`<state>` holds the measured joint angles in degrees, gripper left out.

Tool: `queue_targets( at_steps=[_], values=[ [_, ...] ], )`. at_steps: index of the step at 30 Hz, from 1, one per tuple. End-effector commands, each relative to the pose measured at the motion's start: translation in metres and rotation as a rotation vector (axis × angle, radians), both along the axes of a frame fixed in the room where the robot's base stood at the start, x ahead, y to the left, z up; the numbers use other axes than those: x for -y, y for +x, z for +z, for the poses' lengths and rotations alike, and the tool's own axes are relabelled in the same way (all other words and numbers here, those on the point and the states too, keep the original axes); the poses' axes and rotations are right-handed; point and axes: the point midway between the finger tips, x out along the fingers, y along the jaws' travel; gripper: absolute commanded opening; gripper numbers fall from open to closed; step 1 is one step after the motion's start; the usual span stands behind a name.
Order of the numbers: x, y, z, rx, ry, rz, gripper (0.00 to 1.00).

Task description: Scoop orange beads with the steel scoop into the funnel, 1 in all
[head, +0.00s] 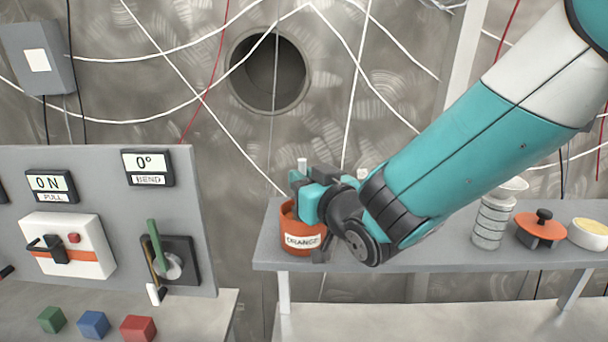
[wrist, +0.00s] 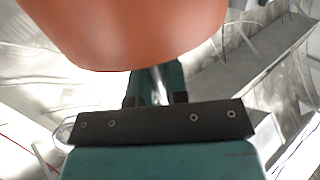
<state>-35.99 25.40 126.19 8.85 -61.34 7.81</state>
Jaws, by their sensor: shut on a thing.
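An orange pot (head: 300,240) with a label reading ORANGE stands at the left end of the grey shelf. My gripper (head: 306,196) is over the pot's rim, and my wrist covers its right side. In the wrist view the pot's orange wall (wrist: 130,30) fills the top, close to my gripper. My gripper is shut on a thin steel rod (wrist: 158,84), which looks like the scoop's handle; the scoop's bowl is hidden. The beads cannot be made out. A pale funnel (head: 513,185) sits on a clear ribbed cylinder (head: 491,222) to the right along the shelf.
An orange lid with a black knob (head: 541,231) and a white bowl with yellow contents (head: 588,233) stand right of the cylinder. A control panel (head: 105,210) stands at left, with coloured cubes (head: 93,324) before it. The shelf (head: 440,245) is clear between pot and cylinder.

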Motion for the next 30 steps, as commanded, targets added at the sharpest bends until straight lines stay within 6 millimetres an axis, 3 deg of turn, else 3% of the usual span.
queue_targets(
  at_steps=[1,3,18,30],
  values=[
    [0.0,0.0,-0.006,0.0,0.0,0.0,0.0],
    [0.0,0.0,0.006,0.003,0.002,0.0,0.0],
    [0.0,0.0,0.043,0.002,0.001,0.0,0.0],
    [0.0,0.0,0.063,0.001,0.001,-0.001,0.0]
  ],
)
